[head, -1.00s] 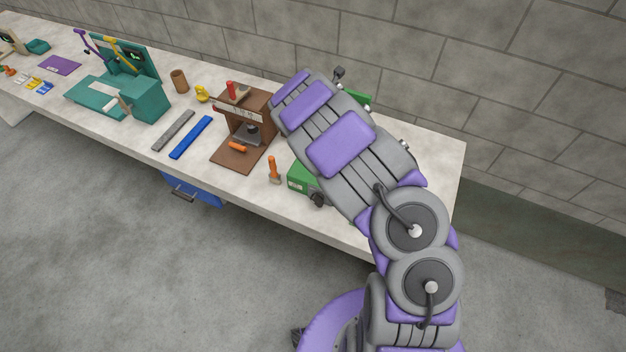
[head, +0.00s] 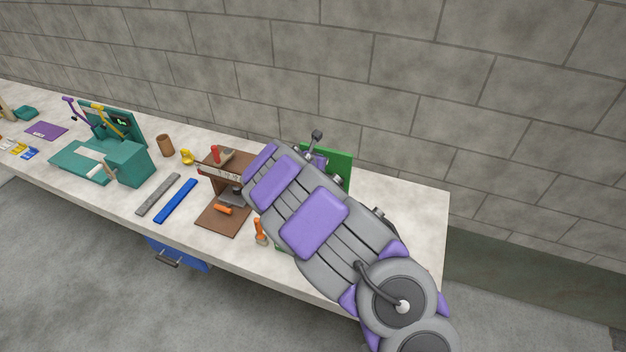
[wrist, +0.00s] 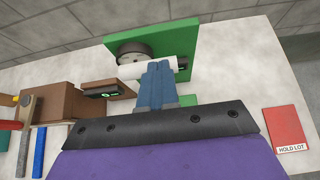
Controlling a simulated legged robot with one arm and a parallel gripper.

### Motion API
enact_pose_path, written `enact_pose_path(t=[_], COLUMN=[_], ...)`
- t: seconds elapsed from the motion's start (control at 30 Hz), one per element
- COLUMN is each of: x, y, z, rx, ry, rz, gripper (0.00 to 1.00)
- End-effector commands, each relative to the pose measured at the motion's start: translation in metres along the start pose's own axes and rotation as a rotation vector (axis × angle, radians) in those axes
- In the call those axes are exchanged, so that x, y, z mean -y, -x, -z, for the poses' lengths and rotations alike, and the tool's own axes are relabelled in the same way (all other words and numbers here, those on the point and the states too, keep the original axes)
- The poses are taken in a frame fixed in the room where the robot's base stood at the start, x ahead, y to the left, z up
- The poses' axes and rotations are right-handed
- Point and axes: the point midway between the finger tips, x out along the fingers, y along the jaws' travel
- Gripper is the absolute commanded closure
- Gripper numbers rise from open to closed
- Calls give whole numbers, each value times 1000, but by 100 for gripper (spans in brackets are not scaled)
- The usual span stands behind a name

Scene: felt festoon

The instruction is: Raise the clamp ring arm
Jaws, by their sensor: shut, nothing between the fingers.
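A green fixture stands near the right end of the bench; its upright panel (head: 341,166) shows behind my arm, and its lower part is mostly covered. A dark-knobbed lever (head: 316,138) sticks up beside the panel. In the wrist view the green plate (wrist: 190,38) carries a dark round part (wrist: 136,50) and a pale horizontal cylinder (wrist: 131,71). I cannot tell for sure which part is the clamp ring arm. My gripper (wrist: 158,66) is shut and empty, its blue fingertips in front of the pale cylinder; contact cannot be told. My arm hides it in the head view.
A brown press (head: 222,218) stands left of the fixture, with an orange-handled tool (head: 260,232) between. Blue (head: 176,201) and grey (head: 158,194) bars and a teal machine (head: 128,164) lie further left. A red card (wrist: 287,130) lies right. The wall is behind.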

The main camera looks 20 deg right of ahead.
Motion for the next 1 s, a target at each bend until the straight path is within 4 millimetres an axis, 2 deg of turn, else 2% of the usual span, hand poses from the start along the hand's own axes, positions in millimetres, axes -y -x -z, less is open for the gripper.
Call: enact_pose_path(t=[0.1,0.5,0.67,1.0], x=[-2,-2,0,-3], y=[24,85,94,99], z=[-5,-36,-42,-42], rx=[7,4,1,2], ry=[3,0,0,4], rz=[1,-1,0,2], gripper=[100,100,100,100])
